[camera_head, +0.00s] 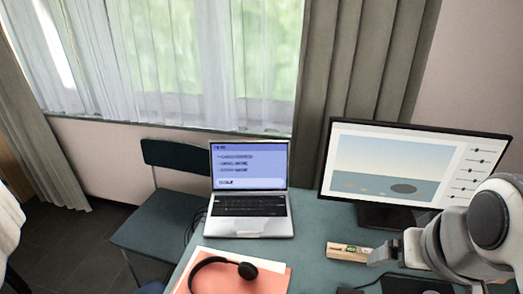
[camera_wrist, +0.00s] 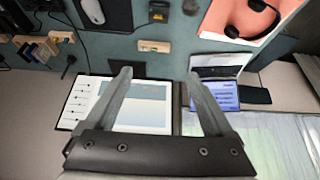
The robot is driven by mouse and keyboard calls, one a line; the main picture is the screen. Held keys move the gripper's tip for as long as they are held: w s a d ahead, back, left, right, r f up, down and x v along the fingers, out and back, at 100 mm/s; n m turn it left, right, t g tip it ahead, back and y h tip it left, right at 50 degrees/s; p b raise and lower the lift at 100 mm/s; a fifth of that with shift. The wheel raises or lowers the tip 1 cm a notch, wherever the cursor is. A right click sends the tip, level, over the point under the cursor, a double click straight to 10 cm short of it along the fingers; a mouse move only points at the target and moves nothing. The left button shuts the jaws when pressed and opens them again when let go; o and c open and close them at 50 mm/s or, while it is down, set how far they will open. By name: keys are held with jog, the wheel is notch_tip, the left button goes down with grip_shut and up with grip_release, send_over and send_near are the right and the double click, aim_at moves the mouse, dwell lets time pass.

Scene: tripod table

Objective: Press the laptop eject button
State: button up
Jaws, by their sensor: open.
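The laptop (camera_head: 248,228) stands open on the desk in the head view, its blue screen lit with lines of text. It also shows in the wrist view (camera_wrist: 214,72), upside down and to the right of my right finger's tip. I cannot make out an eject button on it in either view. My gripper (camera_wrist: 159,73) is open and empty, with its two grey fingers spread wide. The monitor lies behind the fingers in the wrist view. In the head view my white arm is at the right, away from the laptop.
A monitor (camera_head: 390,167) stands right of the laptop. Black headphones (camera_head: 247,271) lie on an orange folder (camera_head: 275,281) in front of the laptop. A wooden block (camera_head: 348,252) lies right of them. A chair (camera_head: 160,220) stands left of the desk. Curtains hang behind.

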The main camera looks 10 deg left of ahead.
grip_shut()
dwell(1.4)
